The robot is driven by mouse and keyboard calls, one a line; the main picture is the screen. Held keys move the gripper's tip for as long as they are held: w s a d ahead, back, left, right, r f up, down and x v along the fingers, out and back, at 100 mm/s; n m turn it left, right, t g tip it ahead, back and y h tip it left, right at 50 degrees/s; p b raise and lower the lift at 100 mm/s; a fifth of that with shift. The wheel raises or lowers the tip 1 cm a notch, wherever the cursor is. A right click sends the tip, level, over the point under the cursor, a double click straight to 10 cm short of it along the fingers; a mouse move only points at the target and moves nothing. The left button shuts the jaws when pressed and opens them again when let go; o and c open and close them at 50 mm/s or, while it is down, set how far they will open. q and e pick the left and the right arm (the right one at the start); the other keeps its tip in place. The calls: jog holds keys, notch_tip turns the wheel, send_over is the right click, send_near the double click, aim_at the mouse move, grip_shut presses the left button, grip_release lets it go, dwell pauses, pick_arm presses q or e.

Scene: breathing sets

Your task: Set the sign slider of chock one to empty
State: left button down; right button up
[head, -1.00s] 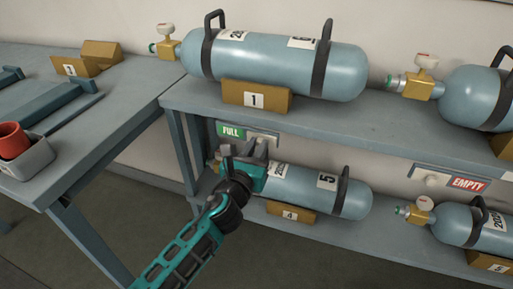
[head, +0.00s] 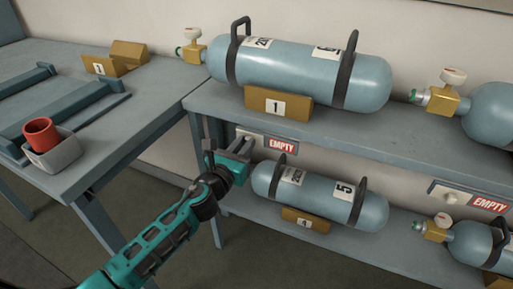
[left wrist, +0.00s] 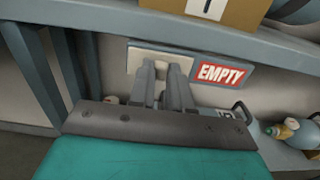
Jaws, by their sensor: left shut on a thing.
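Chock one (head: 278,102) is the brown block marked 1 under the large blue cylinder on the upper shelf. Its sign (head: 281,147), on the shelf's front edge just below, shows red EMPTY; it also shows in the left wrist view (left wrist: 221,74). The slider's cover plate sits at the left of the sign. My left gripper (head: 240,148) is at the left end of the sign, its fingers shut on the slider's knob, which they mostly hide. In the left wrist view the fingers (left wrist: 162,82) reach the pale plate left of the word. My right gripper is not in view.
A second sign (head: 471,199) at the right also reads EMPTY. A smaller cylinder (head: 320,194) lies on the lower shelf by chock 4 (head: 306,220). A table (head: 105,140) at the left holds a grey bin with a red cup (head: 40,134).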

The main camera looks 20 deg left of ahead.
pick_arm(q)
jog(key=shift+a, duration=0.25)
jog(key=c, duration=1)
grip_release()
jog(key=shift+c, duration=0.2)
jog(key=shift+s, duration=0.5)
jog(key=s+b, duration=0.1)
jog(key=s, duration=1.1)
jog(key=shift+a, duration=0.2)
